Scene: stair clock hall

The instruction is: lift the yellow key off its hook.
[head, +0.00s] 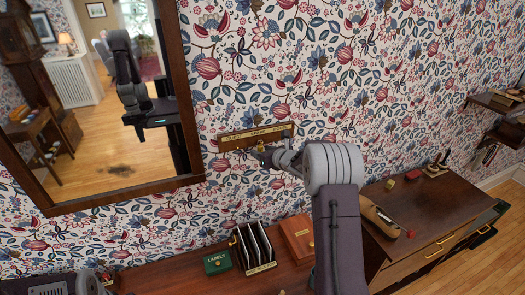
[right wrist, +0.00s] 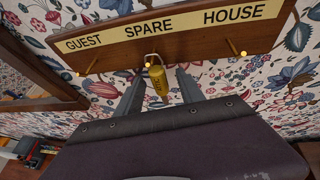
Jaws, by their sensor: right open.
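The yellow key (right wrist: 159,83) hangs from the middle hook of a wooden key rack (right wrist: 222,45), below the word SPARE. The rack is fixed to the wall and also shows in the head view (head: 230,144), where the key is a small yellow spot (head: 261,147). My right gripper (right wrist: 159,74) is open, with one finger on each side of the key in the right wrist view. I cannot tell whether either finger touches it. The hooks under GUEST and HOUSE look empty. My left gripper is not in view.
A large mirror (head: 191,100) hangs left of the rack. Below are a green LABELS box (head: 217,262), a black file holder (head: 236,257) and a wooden box (head: 298,238). A desk (head: 418,220) with small items stands at right. The wall around the rack is clear.

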